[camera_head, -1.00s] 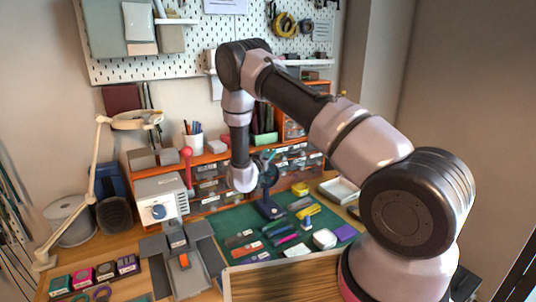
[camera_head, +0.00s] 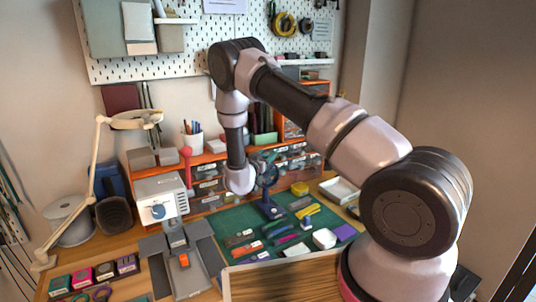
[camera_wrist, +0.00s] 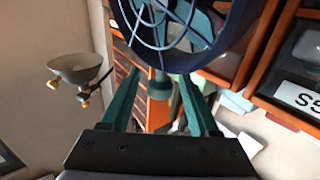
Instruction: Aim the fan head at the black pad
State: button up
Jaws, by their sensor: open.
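The small fan stands at the back of the green mat. Its dark blue caged head (camera_head: 268,174) is above a blue base (camera_head: 271,210). In the wrist view the fan head (camera_wrist: 185,30) fills the top centre, its neck between my fingers. My gripper (camera_wrist: 157,85) is open, one teal finger on each side of the neck; whether either touches it I cannot tell. In the head view my wrist hides the fingers, just left of the fan head. The black pad (camera_head: 105,271) sits in a row of labelled ink pads at front left.
A grey press (camera_head: 162,198) and a lamp stand left of the mat. Orange drawers (camera_head: 207,188) line the back. Several coloured tools and blocks lie on the green mat (camera_head: 225,222) around the fan. A white tray (camera_head: 338,190) is to the right.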

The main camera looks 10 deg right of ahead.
jog(key=v, duration=0.9)
jog(key=shift+s, duration=0.1)
